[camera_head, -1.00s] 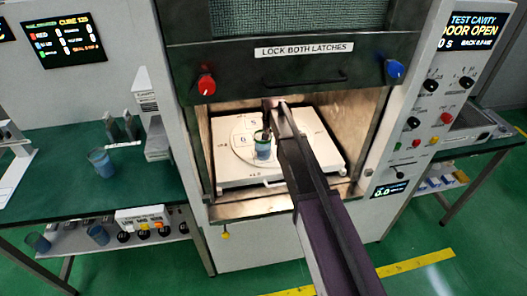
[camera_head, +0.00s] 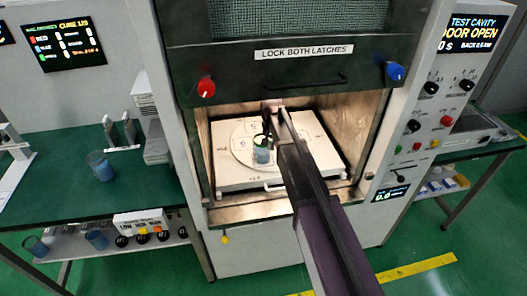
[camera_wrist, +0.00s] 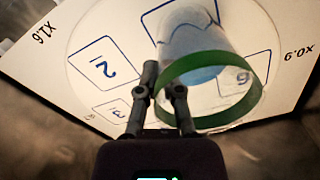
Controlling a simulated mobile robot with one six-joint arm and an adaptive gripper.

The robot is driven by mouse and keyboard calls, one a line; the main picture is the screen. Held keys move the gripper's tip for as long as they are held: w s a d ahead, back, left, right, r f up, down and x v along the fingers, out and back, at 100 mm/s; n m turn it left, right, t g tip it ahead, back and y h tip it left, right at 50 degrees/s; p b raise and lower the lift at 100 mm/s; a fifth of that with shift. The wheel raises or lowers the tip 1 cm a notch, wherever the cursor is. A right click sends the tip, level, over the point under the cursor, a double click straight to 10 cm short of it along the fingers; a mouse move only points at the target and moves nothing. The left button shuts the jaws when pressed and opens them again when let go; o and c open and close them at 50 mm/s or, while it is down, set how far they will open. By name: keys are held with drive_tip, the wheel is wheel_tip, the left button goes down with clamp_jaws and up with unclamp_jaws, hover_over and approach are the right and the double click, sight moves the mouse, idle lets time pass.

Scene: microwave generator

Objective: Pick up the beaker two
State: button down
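A clear beaker (camera_head: 262,154) with a green rim and blue contents stands on the round numbered plate (camera_head: 238,158) inside the open cavity. It shows large in the wrist view (camera_wrist: 205,75), its rim toward the camera. I see no number on the beaker itself. My gripper (camera_head: 268,138) reaches into the cavity from the front and is at the beaker's rim. In the wrist view its dark fingers (camera_wrist: 162,88) are close together at the left part of the rim, one outside and the other overlapping the rim. Whether they press on the wall is unclear.
The plate lies on a white square tray (camera_head: 240,184) with a front handle. The raised door (camera_head: 300,75) hangs above, and cavity walls stand close on both sides.

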drive_tip(key=shift+r, duration=0.15)
idle(0.4)
wheel_tip(320, 180, up, 3)
drive_tip(key=p, duration=0.3)
drive_tip(key=shift+r+p, duration=0.15)
drive_tip(key=shift+p, duration=0.15)
drive_tip(key=s+d+r+p, duration=0.1)
drive_tip(key=s+d, duration=0.3)
drive_tip(key=s, duration=1.1)
drive_tip(key=shift+s+d+r, duration=0.2)
drive_tip(key=shift+s, duration=0.15)
